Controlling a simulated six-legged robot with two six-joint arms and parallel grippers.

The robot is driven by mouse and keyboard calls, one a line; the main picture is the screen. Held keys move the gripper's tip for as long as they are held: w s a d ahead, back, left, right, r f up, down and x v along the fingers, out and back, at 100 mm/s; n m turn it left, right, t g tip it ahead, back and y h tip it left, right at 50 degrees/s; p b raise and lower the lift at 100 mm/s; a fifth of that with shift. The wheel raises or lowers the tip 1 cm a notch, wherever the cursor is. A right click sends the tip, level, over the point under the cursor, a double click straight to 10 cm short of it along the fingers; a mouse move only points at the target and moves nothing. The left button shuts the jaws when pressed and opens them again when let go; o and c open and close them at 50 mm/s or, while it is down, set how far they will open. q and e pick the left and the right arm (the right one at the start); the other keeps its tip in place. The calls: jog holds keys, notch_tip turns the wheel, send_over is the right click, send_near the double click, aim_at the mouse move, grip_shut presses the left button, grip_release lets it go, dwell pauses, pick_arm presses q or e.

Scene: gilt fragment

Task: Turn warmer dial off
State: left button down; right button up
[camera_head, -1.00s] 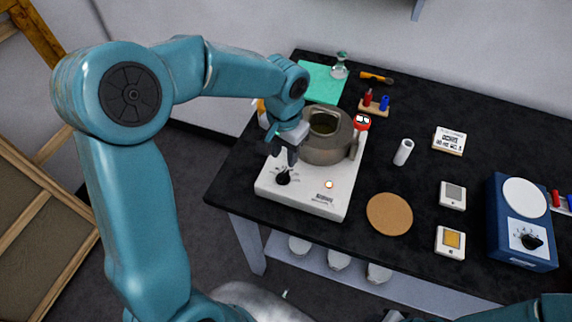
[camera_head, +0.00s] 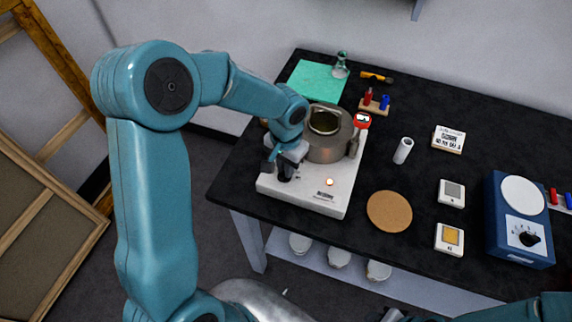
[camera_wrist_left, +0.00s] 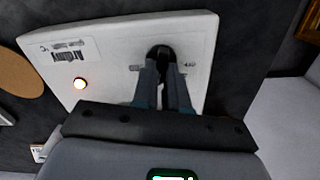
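The warmer (camera_head: 308,199) is a white, flat-topped unit near the left front of the black table. Its indicator light (camera_head: 329,182) glows orange and also shows in the left wrist view (camera_wrist_left: 80,84). The black dial (camera_wrist_left: 160,52) is near the warmer's edge in the left wrist view. My left gripper (camera_head: 284,172) is over the dial and mostly hides it in the head view. In the left wrist view its two fingers (camera_wrist_left: 161,72) stand apart, with their tips at the dial. Whether they press on it cannot be told. My right gripper is out of view.
A grey metal pot (camera_head: 326,147) stands on the warmer, close behind my left gripper. A cork mat (camera_head: 389,211) lies to its right. A blue device (camera_head: 520,222) with a white plate and its own black dial stands farther right.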

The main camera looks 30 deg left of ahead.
pick_arm(q)
jog(key=shift+f+n+b, duration=0.15)
jog(key=shift+n+b, duration=0.55)
jog(key=shift+b, duration=0.1)
jog(key=shift+a+n+b, duration=0.1)
jog(key=shift+n+b, duration=1)
jog(key=shift+b, duration=0.1)
jog(key=n+b, duration=0.3)
jog(key=n, duration=0.2)
jog(key=shift+a+n+b, duration=0.15)
jog(key=shift+n+b, duration=0.15)
jog(key=shift+b, duration=0.1)
jog(key=n+b, duration=0.2)
jog(key=n, duration=0.2)
jog(key=shift+s+a, duration=0.1)
jog(key=n, duration=0.1)
jog(key=n+b, duration=0.1)
jog(key=n, duration=0.2)
jog(key=shift+s+r+n+b, duration=0.15)
jog(key=shift+r+n+b, duration=0.1)
jog(key=shift+n+b, duration=0.05)
jog(key=shift+n, duration=0.3)
jog(key=c, duration=1.2)
grip_release()
jog(key=shift+o, duration=0.2)
